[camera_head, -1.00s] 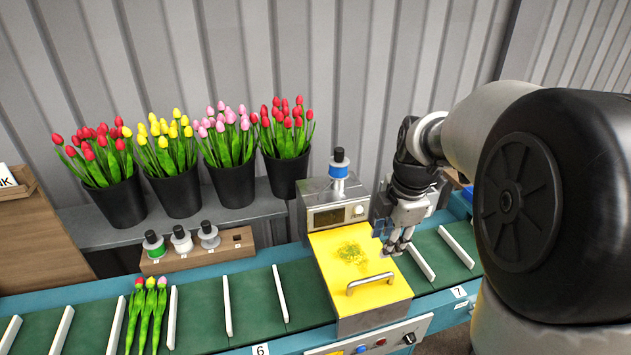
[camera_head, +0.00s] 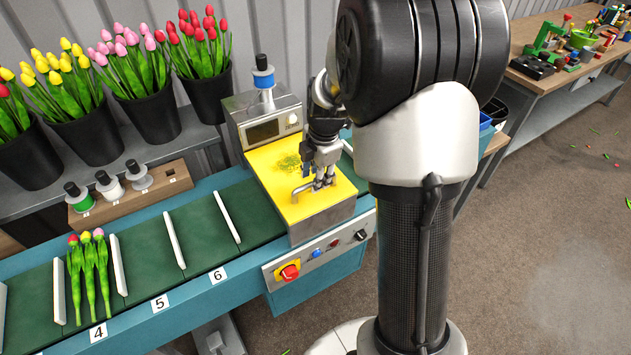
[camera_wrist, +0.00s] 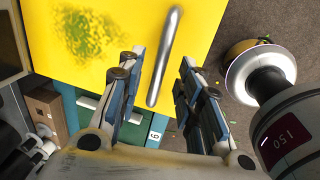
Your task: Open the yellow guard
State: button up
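The yellow guard (camera_head: 262,162) lies flat as the lid of the grey machine on the conveyor, with a green stain on it. It also fills the top of the wrist view (camera_wrist: 130,30). Its silver bar handle (camera_wrist: 166,58) stands up along the front edge; in the head view (camera_head: 302,189) my gripper covers part of it. My gripper (camera_head: 322,184) points down over the guard's front right part. In the wrist view my gripper (camera_wrist: 158,75) is open, its two fingers on either side of the handle's line. I cannot tell whether the handle is between the fingertips in depth.
A control panel (camera_head: 318,254) with a red knob sits below the guard. Three tulips (camera_head: 90,272) lie on the green belt. A blue-capped spool (camera_head: 264,75) stands on the machine. Flower buckets (camera_head: 147,117) stand behind, and a cluttered workbench (camera_head: 560,75) at the right.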

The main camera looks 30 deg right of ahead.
jog(key=shift+w+f, duration=0.15)
jog(key=shift+f, duration=0.5)
jog(key=shift+c, duration=0.4)
grip_shut()
